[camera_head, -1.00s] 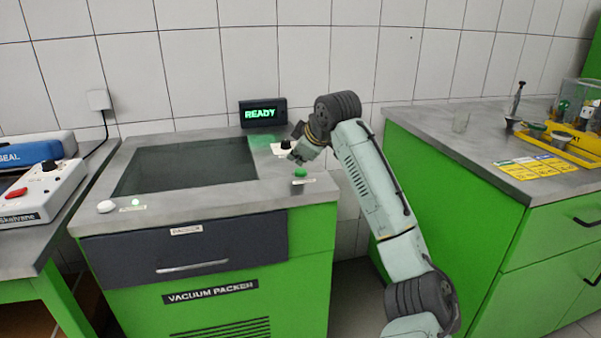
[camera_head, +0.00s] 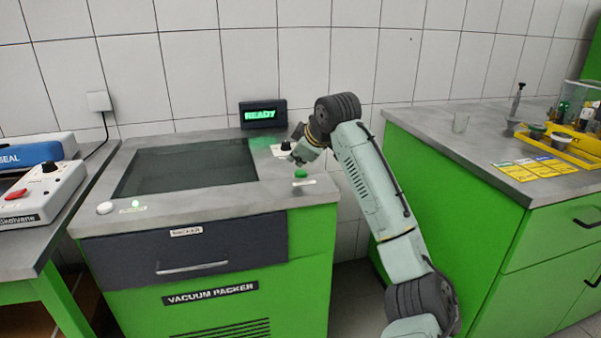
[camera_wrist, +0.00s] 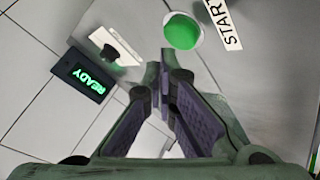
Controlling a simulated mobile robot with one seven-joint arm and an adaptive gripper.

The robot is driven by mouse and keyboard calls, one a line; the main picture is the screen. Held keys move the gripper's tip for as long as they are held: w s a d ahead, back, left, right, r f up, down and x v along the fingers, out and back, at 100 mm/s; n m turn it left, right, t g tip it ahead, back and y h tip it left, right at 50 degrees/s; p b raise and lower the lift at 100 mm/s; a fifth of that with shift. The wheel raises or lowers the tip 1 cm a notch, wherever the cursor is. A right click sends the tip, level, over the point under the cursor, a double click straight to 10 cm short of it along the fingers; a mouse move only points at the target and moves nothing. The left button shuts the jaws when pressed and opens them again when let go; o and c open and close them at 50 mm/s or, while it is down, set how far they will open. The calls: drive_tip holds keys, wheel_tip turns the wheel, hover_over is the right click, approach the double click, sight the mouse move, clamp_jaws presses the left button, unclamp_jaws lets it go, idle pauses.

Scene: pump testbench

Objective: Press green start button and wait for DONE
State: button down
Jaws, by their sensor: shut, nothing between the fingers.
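The green start button (camera_head: 301,174) is a round green cap on the right part of the vacuum packer's grey top (camera_head: 220,202). In the wrist view the button (camera_wrist: 182,31) lies just beyond my fingertips, beside a label reading START (camera_wrist: 226,22). My gripper (camera_head: 294,160) is shut and empty, a little above the top and close to the button. In the wrist view its fingertips (camera_wrist: 160,58) show apart from the button in the picture; the height gap is hard to tell. The display (camera_head: 263,113) at the back reads READY in green.
A black knob (camera_head: 286,146) on a white plate stands behind the button, near my gripper. A dark lid (camera_head: 188,170) covers the packer's middle. A green cabinet (camera_head: 455,190) stands right.

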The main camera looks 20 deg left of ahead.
sight(298, 173)
drive_tip(key=shift+f, duration=0.1)
drive_tip(key=shift+f, duration=0.35)
drive_tip(key=shift+f, duration=0.55)
idle(0.7)
drive_tip(key=shift+r, duration=0.15)
drive_tip(key=shift+r+p, duration=0.8)
drive_tip(key=shift+p, duration=0.1)
wheel_tip(298, 173, up, 5)
drive_tip(key=p, duration=0.5)
drive_tip(key=shift+r, duration=0.1)
